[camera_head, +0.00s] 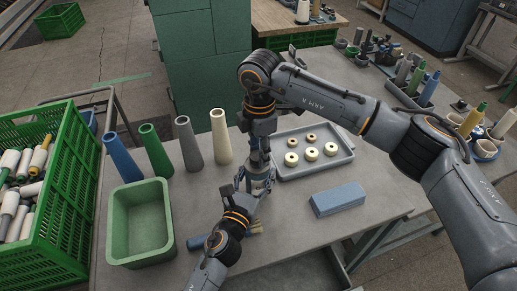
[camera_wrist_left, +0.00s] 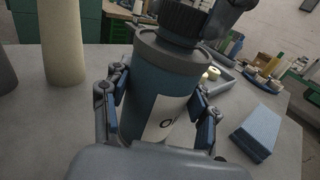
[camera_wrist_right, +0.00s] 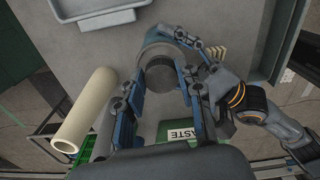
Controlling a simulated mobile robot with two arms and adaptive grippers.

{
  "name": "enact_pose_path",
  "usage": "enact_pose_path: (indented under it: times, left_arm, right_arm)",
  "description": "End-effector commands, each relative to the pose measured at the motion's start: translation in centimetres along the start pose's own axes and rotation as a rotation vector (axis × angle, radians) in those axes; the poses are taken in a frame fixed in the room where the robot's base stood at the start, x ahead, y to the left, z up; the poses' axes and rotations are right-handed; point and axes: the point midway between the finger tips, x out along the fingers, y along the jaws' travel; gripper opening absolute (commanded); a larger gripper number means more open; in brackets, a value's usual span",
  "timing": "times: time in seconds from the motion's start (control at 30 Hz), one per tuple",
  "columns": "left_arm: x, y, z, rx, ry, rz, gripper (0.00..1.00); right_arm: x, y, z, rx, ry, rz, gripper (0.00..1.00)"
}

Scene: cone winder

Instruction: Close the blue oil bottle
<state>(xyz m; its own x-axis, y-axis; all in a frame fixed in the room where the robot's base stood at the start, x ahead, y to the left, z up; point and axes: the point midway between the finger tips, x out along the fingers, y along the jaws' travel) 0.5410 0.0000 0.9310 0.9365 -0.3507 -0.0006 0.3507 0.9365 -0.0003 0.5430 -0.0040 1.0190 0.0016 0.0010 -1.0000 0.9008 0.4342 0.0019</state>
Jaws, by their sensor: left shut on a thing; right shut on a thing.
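The blue oil bottle (camera_wrist_left: 158,95) stands upright on the table, with a grey collar and a white label partly hidden by a finger. It also shows in the head view (camera_head: 262,184). My left gripper (camera_head: 243,187) is shut around the bottle's body from the side. A black ribbed cap (camera_wrist_left: 193,18) is right at the bottle's collar; I cannot tell whether it is fully seated. My right gripper (camera_head: 257,160) comes down from above and is shut on the cap. In the right wrist view, the dark cap (camera_wrist_right: 160,76) lies between its fingers.
A grey tray (camera_head: 342,158) with several cream rings is behind right, a blue block (camera_head: 338,199) to the right. Several cones, including a cream one (camera_head: 221,137), stand behind left. A green bin (camera_head: 112,222) is at left. Blue and yellow items lie beside my left gripper.

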Motion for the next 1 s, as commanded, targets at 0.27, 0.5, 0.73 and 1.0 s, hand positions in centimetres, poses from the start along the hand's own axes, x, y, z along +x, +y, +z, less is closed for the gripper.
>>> enact_pose_path:
  times: [0.27,0.5,0.73,1.0]
  left_arm:
    - [0.0,0.0,0.0,0.000,0.000,-0.001,0.00]
    - [0.0,-0.2,0.0,0.001,0.001,-0.004,0.00]
    - [0.0,-0.2,0.0,0.000,0.001,-0.004,0.00]
    - [0.0,-0.1,0.0,0.000,0.000,-0.002,0.00]
  right_arm:
    - [0.0,-0.2,-0.2,0.535,0.001,0.001,0.27]
    - [-0.2,0.1,-1.0,0.827,0.012,0.013,0.28]
    - [0.0,-0.2,-0.2,0.935,0.004,0.003,0.27]
    - [0.1,-0.2,0.0,0.940,-0.001,0.002,0.27]
